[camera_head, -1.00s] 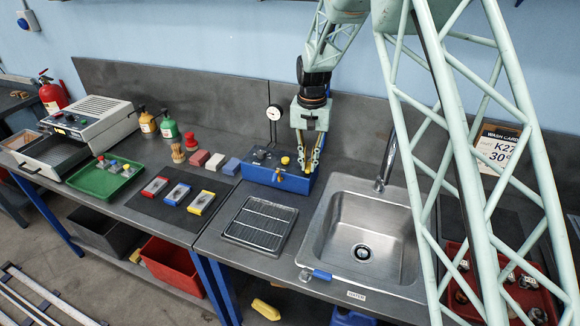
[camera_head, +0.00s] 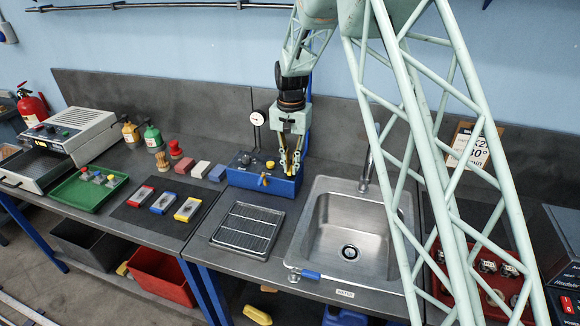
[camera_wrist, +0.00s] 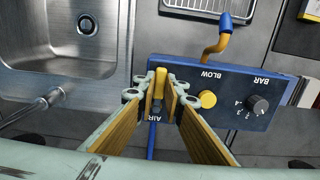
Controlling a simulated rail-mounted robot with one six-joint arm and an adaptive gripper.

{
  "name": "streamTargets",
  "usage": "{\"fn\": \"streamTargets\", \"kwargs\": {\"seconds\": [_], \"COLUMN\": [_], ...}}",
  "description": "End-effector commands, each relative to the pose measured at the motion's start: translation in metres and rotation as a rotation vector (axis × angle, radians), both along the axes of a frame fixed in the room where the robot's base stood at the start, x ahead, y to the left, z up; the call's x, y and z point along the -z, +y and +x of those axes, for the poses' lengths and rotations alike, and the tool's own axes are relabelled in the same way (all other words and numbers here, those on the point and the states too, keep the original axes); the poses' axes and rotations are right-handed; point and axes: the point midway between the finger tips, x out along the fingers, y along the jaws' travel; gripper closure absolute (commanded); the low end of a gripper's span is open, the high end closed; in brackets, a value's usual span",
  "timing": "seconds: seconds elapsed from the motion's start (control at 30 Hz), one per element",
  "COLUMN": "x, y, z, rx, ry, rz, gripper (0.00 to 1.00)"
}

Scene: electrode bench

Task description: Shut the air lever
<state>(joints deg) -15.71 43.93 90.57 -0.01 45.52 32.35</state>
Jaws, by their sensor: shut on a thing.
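The blue air box (camera_head: 245,182) stands at the back of the bench, left of the sink. Its top carries the words AIR, BLOW and BAR in the wrist view (camera_wrist: 232,82). The yellow air lever (camera_wrist: 160,82) stands at the AIR end of the box. My gripper (camera_head: 291,172) is at the right end of the box, pointing down. In the wrist view my gripper's fingertips (camera_wrist: 157,96) are on both sides of the lever, shut on it. The lever's lower part is partly hidden by the fingers.
A yellow button (camera_wrist: 208,99) and a black knob (camera_wrist: 257,105) sit beside the lever. A yellow nozzle with a blue tip (camera_wrist: 216,42) sticks out of the box front. The sink (camera_head: 334,238), tap (camera_head: 367,172) and drying rack (camera_head: 247,229) are close by. A gauge (camera_head: 257,118) stands behind.

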Motion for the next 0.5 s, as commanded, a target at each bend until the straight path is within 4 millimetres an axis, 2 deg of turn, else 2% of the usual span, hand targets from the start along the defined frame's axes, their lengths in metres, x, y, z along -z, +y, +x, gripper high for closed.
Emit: {"fn": "streamTargets", "kwargs": {"seconds": [0.03,0.17,0.5], "x": [-0.001,-0.0008,-0.0008], "y": [0.0005,0.0004,0.0003], "z": [0.0009,0.0007,0.0003], "rx": [0.001,0.001,0.0], "ry": [-0.002,-0.001,-0.001], "rz": [0.001,0.001,0.001], "gripper": [0.88,0.77,0.76]}}
